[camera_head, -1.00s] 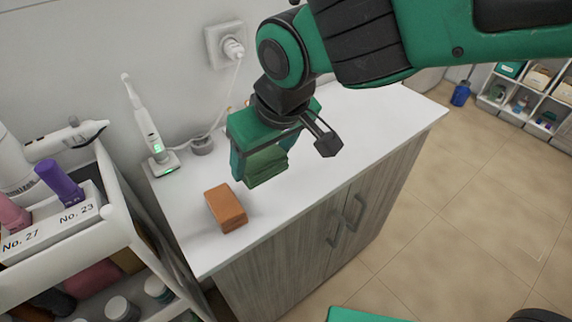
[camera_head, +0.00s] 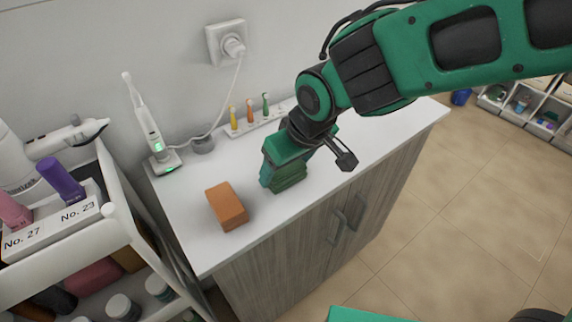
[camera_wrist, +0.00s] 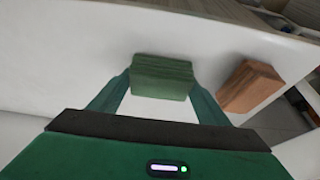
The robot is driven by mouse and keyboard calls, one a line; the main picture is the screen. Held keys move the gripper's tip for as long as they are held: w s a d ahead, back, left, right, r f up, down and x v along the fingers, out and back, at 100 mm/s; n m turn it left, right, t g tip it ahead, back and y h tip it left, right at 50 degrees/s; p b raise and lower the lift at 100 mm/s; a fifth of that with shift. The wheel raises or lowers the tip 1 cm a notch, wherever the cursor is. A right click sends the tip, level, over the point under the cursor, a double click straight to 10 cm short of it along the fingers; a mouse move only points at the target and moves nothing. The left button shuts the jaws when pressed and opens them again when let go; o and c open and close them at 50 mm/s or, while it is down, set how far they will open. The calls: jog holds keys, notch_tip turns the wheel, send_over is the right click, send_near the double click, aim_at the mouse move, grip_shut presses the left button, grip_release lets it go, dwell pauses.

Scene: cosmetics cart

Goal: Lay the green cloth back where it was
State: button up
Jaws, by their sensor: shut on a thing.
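The green cloth is a folded, block-like bundle (camera_head: 290,176), held between the fingers of my gripper (camera_head: 282,172). In the wrist view the cloth (camera_wrist: 162,77) sits between the two fingertips of my gripper (camera_wrist: 160,84), which is shut on it. The cloth is low over the white cabinet top (camera_head: 345,125), near its front edge. I cannot tell whether it touches the surface. An orange-brown folded block (camera_head: 227,206) lies to the left of the cloth in the head view, apart from it; it also shows at right in the wrist view (camera_wrist: 249,86).
An electric toothbrush on a charger (camera_head: 150,130) stands at the back left. A rack with three coloured brush heads (camera_head: 255,123) lies along the wall behind my gripper. A white cart (camera_head: 125,232) with bottles stands at left. The cabinet top right of my gripper is clear.

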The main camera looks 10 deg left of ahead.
jog(key=o, duration=0.9)
jog(key=shift+f, duration=0.1)
jog(key=shift+o, duration=0.2)
jog(key=v, duration=1.2)
jog(key=shift+a, duration=0.1)
